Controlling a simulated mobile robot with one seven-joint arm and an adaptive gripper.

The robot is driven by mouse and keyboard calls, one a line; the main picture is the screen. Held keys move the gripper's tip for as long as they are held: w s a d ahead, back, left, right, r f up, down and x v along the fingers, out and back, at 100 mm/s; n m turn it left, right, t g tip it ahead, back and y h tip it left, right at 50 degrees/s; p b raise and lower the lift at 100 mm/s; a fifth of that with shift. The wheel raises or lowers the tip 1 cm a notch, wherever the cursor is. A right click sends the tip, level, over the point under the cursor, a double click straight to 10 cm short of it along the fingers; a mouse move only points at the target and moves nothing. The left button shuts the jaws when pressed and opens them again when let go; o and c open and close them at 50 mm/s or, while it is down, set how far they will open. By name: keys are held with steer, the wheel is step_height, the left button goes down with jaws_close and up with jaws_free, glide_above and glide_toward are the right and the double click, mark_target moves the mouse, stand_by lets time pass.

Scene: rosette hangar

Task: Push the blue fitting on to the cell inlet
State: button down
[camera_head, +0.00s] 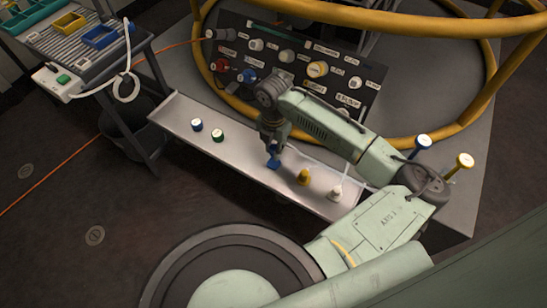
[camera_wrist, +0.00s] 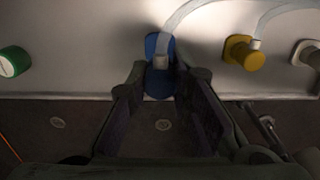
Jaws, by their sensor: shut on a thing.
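The blue fitting (camera_head: 273,161) stands on the metal shelf, under my gripper (camera_head: 273,148). In the wrist view the blue fitting (camera_wrist: 158,88) sits between the two fingers of my gripper (camera_wrist: 160,78), with a pale hose on its top. My gripper is shut on it. The port panel (camera_head: 290,72) stands behind the shelf. It carries a blue port (camera_head: 249,76), a red port (camera_head: 221,66) and several white and yellow ones. The labels are too small to read, so I cannot tell which port is the cell inlet. My arm hides part of the panel.
The shelf (camera_head: 180,112) also holds a yellow fitting (camera_head: 304,177), a white fitting (camera_head: 336,192), a green-marked cap (camera_head: 217,135) and a blue-marked cap (camera_head: 197,125). Yellow rails (camera_head: 400,20) curve behind the panel. A workbench (camera_head: 85,55) stands at the upper left.

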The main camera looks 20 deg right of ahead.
steer(key=shift+r, duration=0.25)
steer(key=w+d+r+t+h, duration=0.2)
steer(key=w, duration=0.6)
steer(key=t+h, duration=0.5)
steer(key=h, duration=0.2)
glide_toward(253, 45)
steer(key=shift+x, duration=2.8)
steer(key=shift+p, duration=1.5)
steer(key=shift+w+d+f+p, duration=0.3)
steer(key=shift+w+p, duration=0.05)
steer(key=shift+p, duration=0.15)
